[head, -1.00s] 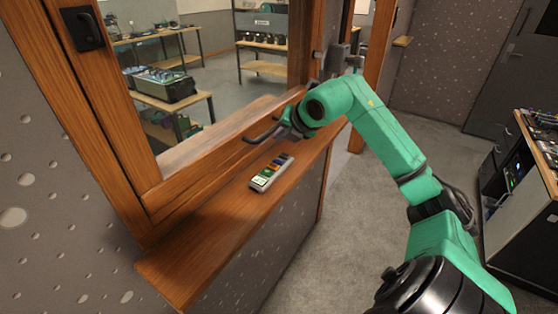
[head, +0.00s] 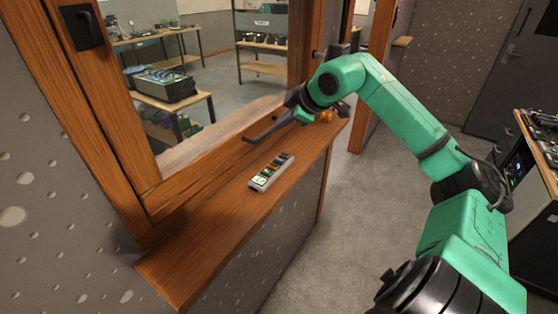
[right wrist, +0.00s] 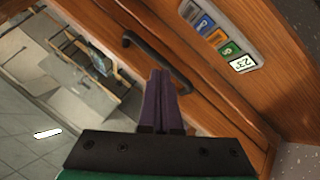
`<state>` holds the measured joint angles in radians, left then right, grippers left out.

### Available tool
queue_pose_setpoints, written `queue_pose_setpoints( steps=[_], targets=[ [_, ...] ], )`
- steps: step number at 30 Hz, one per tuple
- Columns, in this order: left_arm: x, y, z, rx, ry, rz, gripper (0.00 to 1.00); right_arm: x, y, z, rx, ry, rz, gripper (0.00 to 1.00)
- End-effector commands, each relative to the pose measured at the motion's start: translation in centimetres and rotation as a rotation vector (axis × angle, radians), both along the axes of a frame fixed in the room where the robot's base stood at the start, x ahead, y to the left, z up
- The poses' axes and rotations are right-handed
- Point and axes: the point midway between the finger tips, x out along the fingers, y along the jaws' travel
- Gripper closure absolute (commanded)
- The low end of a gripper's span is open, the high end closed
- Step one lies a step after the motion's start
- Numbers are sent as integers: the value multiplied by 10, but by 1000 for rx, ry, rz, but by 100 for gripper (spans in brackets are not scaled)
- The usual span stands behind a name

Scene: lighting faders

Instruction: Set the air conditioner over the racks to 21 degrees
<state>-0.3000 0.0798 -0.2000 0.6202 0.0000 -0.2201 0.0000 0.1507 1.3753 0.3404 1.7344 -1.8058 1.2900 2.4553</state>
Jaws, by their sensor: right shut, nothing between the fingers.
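A pale remote (head: 271,173) with a row of coloured buttons lies on the wooden sill in the head view. In the right wrist view the remote (right wrist: 222,36) shows blue, orange and green buttons, and its white display at the near end reads 23°. My right gripper (head: 282,118) is shut and empty above the sill, beyond the remote and apart from it. Its dark purple fingers (right wrist: 161,74) show closed together in the right wrist view, beside the remote. The air conditioner itself is not visible. My left gripper is not in view.
A black handle (right wrist: 146,52) on the window frame lies just beyond the right fingertips. An orange round object (head: 326,116) sits at the sill's far end. The sill's near part (head: 195,255) is clear. Tables and shelves stand beyond the window.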

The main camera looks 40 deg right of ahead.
Motion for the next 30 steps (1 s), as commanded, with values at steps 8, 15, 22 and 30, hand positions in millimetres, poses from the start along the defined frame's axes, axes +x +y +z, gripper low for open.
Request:
queue_pose_setpoints(
  steps=[8,15,22,30],
  targets=[
    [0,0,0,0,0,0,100,0,0,1,22,-1,-20,100],
    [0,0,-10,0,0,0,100,0,0,-11,22,0,-19,100],
    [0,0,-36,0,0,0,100,0,0,-44,20,0,-18,100],
    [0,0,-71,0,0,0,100,0,0,-83,20,-2,-18,100]
  ],
)
